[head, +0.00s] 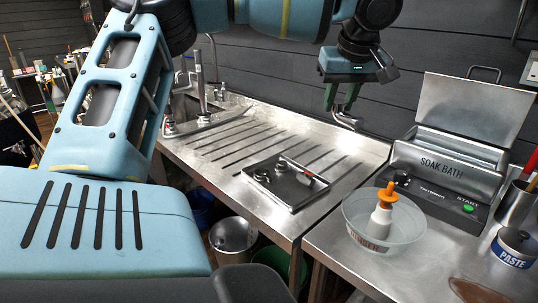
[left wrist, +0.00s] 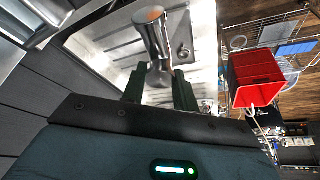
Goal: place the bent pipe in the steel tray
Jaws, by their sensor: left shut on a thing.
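The bent pipe (head: 347,120) is shiny metal and hangs from my left gripper (head: 342,92), its curved end downward. The gripper is shut on it above the back of the steel counter. In the left wrist view the pipe (left wrist: 154,38) stands out from between the dark fingers (left wrist: 160,88). The steel tray (head: 289,197) lies flat on the ribbed drainboard, left of and nearer than the pipe. It holds small round metal fittings (head: 262,175) and a red-and-grey tool (head: 303,171). The pipe is clear of the tray. My right gripper is not in view.
A soak bath (head: 447,165) with its lid up stands to the right. A clear bowl (head: 370,235) holds an orange-topped white bottle (head: 383,215). A paste tin (head: 514,247) is at the far right. Taps (head: 198,85) stand at the sink. The ribbed drainboard around the tray is clear.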

